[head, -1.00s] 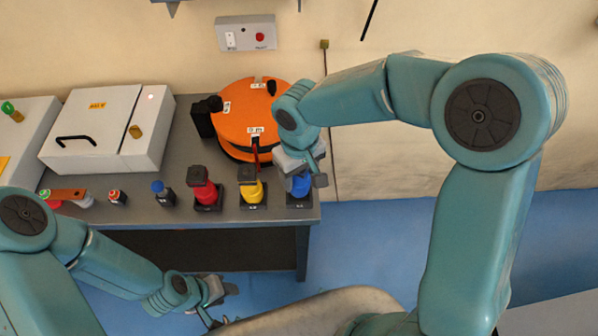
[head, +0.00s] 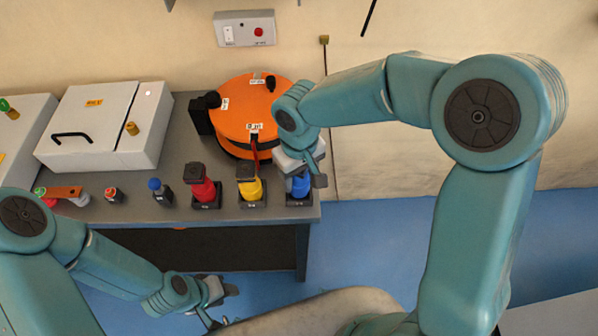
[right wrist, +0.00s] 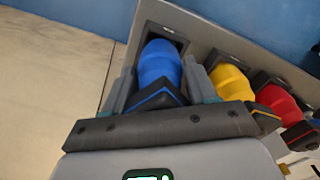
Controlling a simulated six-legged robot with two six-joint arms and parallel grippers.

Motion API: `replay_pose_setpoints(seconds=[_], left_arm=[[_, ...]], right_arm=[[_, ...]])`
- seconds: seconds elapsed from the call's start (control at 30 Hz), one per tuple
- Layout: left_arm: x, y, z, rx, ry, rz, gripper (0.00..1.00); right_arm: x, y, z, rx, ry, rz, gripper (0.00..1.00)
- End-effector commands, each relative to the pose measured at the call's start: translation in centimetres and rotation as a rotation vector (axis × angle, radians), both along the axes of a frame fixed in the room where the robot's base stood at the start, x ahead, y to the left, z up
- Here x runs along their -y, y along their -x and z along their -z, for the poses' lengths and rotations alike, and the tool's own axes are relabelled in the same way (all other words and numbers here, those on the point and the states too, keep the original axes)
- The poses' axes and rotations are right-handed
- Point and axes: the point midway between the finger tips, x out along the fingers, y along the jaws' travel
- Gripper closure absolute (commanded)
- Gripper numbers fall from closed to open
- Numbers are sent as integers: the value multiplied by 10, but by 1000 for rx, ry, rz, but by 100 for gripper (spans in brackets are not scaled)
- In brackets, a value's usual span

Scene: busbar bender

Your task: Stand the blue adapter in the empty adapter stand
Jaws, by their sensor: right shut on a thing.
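The blue adapter (head: 300,186) is at the right end of the bench, in or just over a dark square stand (head: 301,201). My right gripper (head: 306,168) is shut on its dark top. In the right wrist view the adapter (right wrist: 158,65) lies between the two fingers (right wrist: 160,92), its blue end at the stand's opening (right wrist: 172,37). I cannot tell whether it is fully seated. The yellow adapter (head: 250,189) and red adapter (head: 204,191) stand upright in their stands to the left. My left gripper (head: 222,304) is low before the bench, fingers apart and empty.
A round orange machine (head: 240,108) stands behind the adapters. A pale cabinet (head: 85,120) and small bottle-like items, one blue-topped (head: 160,192), are farther left. The bench's right edge is close beside the blue adapter. Blue floor (head: 370,240) is open to the right.

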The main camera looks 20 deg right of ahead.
Motion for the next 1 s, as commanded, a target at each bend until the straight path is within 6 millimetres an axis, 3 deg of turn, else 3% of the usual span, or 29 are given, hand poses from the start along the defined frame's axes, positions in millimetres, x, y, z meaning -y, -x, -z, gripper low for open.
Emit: replay_pose_setpoints(seconds=[0.67, 0.7, 0.77, 1.0], left_arm=[[0, 0, 17, 0, 0, 0, 60], [0, 0, 16, 0, 0, 0, 60], [0, 0, 15, 0, 0, 0, 60], [0, 0, 15, 0, 0, 0, 60]], right_arm=[[0, 0, 18, 0, 0, 0, 80], [0, 0, 16, 0, 0, 0, 30], [0, 0, 16, 0, 0, 0, 14], [0, 0, 17, 0, 0, 0, 14]])
